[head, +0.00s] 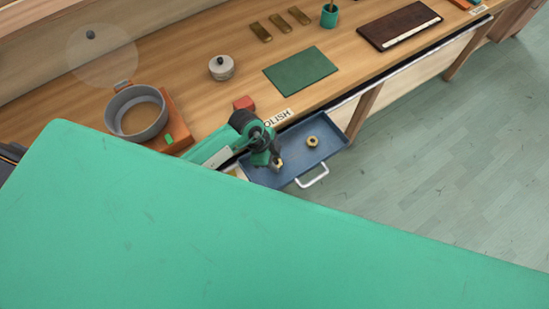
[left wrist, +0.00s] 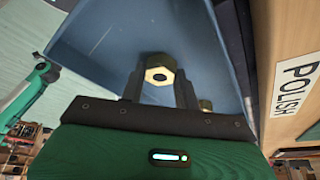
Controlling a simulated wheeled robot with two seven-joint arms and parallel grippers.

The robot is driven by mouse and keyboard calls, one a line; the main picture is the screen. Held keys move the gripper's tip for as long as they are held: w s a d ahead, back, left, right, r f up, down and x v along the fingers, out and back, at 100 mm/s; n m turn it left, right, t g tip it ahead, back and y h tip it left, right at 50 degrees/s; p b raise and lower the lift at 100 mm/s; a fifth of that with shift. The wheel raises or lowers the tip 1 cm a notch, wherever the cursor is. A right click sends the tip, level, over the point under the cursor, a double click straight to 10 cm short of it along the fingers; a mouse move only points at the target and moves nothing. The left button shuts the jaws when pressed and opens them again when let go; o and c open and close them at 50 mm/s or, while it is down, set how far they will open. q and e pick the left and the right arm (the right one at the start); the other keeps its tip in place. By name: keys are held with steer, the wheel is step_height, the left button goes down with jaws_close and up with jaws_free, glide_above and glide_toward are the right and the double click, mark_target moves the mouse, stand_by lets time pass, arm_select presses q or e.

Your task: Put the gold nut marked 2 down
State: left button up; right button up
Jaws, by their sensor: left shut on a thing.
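My left gripper (head: 276,164) is shut on a gold nut (left wrist: 160,74) with a dark hole. The nut also shows in the head view (head: 279,163), just below the fingers. It is held over the left part of a blue tray (head: 285,183) with a white handle. A second gold nut (head: 312,142) lies in the right part of the tray. No number can be read on either nut, and I cannot tell whether the held one touches the tray floor. My right gripper is not in view.
The tray sits at the front edge of a wooden bench, below a POLISH label (head: 277,118). The tray's middle is clear.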

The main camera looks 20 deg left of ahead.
arm_select(q)
steer(key=shift+f, duration=0.15)
steer(key=o, duration=1)
steer(key=shift+o, duration=0.2)
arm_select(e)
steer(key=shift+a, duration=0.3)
arm_select(q)
steer(key=shift+a+r, duration=0.1)
steer(key=shift+r, duration=0.2)
steer(key=b+v, duration=0.2)
steer(key=v, duration=0.9)
steer(key=shift+r, duration=0.35)
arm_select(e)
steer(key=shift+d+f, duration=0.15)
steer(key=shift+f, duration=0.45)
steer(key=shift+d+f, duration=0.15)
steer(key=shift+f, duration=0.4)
arm_select(q)
steer(key=shift+a, duration=0.15)
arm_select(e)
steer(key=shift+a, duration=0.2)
